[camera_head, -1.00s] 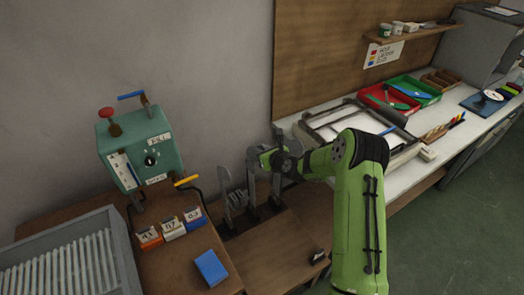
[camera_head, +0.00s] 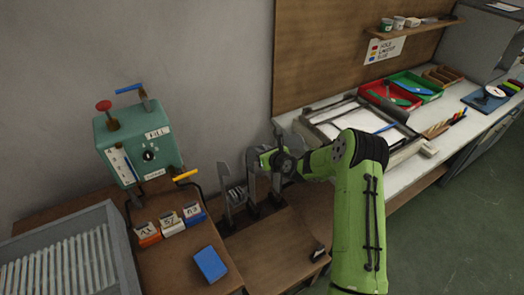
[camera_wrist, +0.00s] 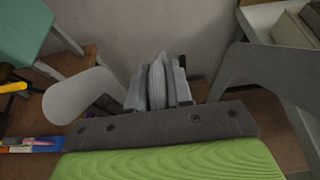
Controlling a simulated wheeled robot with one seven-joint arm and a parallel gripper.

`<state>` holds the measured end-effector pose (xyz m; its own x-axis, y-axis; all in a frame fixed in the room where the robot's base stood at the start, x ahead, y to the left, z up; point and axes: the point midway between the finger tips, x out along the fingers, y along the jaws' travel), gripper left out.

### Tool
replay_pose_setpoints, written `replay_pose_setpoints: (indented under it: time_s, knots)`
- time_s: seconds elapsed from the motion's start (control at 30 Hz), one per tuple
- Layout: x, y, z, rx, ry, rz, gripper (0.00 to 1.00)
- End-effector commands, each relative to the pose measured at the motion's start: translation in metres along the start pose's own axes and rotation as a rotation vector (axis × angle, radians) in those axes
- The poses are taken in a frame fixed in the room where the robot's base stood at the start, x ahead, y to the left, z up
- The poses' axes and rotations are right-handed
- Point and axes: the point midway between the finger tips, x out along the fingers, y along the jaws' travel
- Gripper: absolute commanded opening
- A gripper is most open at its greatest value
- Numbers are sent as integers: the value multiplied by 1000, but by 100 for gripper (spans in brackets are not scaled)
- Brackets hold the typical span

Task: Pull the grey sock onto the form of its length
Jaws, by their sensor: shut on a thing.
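My gripper (camera_wrist: 157,92) is shut on a ribbed pale grey piece, which I take to be the grey sock (camera_wrist: 157,78). In the head view my gripper (camera_head: 256,158) is at the stand of upright flat grey forms, turned toward the wall and partly hidden by my wrist. One form (camera_head: 225,188) stands left of it. In the wrist view a pale form (camera_wrist: 78,97) is on the left and a darker grey one (camera_wrist: 262,75) is on the right. I cannot tell whether the sock is around a form.
A green control box (camera_head: 140,140) with levers stands to the left. Orange, white and blue labelled blocks (camera_head: 172,224) and a blue pad (camera_head: 210,264) lie on the brown bench. A slatted grey tray (camera_head: 122,255) is at lower left. A white worktop (camera_head: 440,150) with trays runs right.

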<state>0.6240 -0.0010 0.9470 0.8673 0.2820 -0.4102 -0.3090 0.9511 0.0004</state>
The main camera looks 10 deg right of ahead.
Motion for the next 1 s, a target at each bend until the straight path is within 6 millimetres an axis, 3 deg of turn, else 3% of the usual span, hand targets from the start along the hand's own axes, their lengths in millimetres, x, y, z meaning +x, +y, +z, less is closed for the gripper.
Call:
replay_pose_setpoints:
  time_s: [0.23, 0.27, 0.47, 0.77, 0.87, 1.0]
  knots:
    - [3, 0, -6, 0, 0, 0, 3]
    - [3, 0, -6, 0, 0, 0, 22]
    - [2, 0, -6, 0, 0, 0, 50]
    - [-1, -1, -5, -1, 0, -1, 50]
    - [-16, -1, -5, 1, 2, -2, 50]
    - [-54, -2, -5, 2, 2, -4, 50]
